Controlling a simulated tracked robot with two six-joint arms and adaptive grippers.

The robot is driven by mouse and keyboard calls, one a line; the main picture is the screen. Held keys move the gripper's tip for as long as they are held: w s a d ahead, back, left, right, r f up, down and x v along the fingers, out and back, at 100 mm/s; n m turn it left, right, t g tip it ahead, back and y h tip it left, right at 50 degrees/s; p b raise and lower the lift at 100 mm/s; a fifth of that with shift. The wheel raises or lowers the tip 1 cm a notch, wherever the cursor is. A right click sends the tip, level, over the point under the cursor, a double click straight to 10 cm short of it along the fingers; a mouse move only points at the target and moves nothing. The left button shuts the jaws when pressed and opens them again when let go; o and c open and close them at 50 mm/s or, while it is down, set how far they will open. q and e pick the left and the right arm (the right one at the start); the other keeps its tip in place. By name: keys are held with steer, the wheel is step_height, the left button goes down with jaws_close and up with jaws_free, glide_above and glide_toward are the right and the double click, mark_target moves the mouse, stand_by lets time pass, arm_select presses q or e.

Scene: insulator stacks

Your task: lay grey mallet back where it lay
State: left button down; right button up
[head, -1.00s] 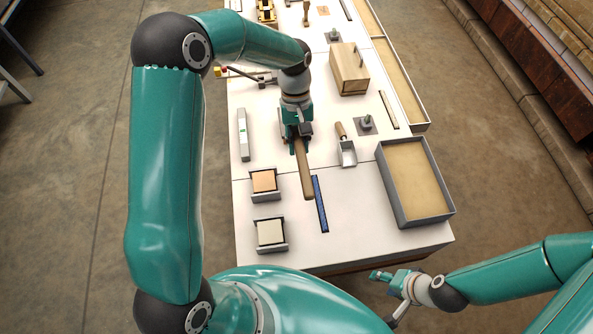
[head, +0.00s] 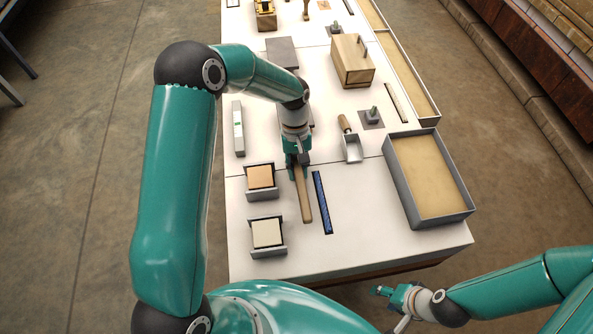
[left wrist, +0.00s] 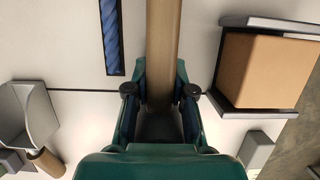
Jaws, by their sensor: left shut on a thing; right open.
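My left gripper (head: 297,170) is shut on the wooden handle of the grey mallet (head: 305,203). The handle points toward the near table edge, between a blue strip (head: 323,202) and two small holders on the left. In the left wrist view the handle (left wrist: 163,45) runs up between the two fingers (left wrist: 160,92). The mallet's head is not clearly seen, with my gripper and wrist in the way. I cannot tell if the handle touches the table. My right gripper (head: 382,291) is open and empty, off the table's near edge.
Holders with an orange block (head: 261,177) and a cream block (head: 267,232) stand left of the handle. A grey-walled tray (head: 467,212) is at the right. A scoop (head: 352,148) lies beyond the blue strip. The white table between strip and tray is clear.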

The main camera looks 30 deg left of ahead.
arm_select(q)
steer(key=shift+r, duration=0.1)
steer(key=c, duration=1)
jaws_free()
steer(key=p+v, duration=0.7)
steer(key=v, duration=0.5)
steer(key=shift+s+d+p, duration=0.1)
steer(key=shift+p, duration=0.2)
steer(key=shift+s, duration=0.1)
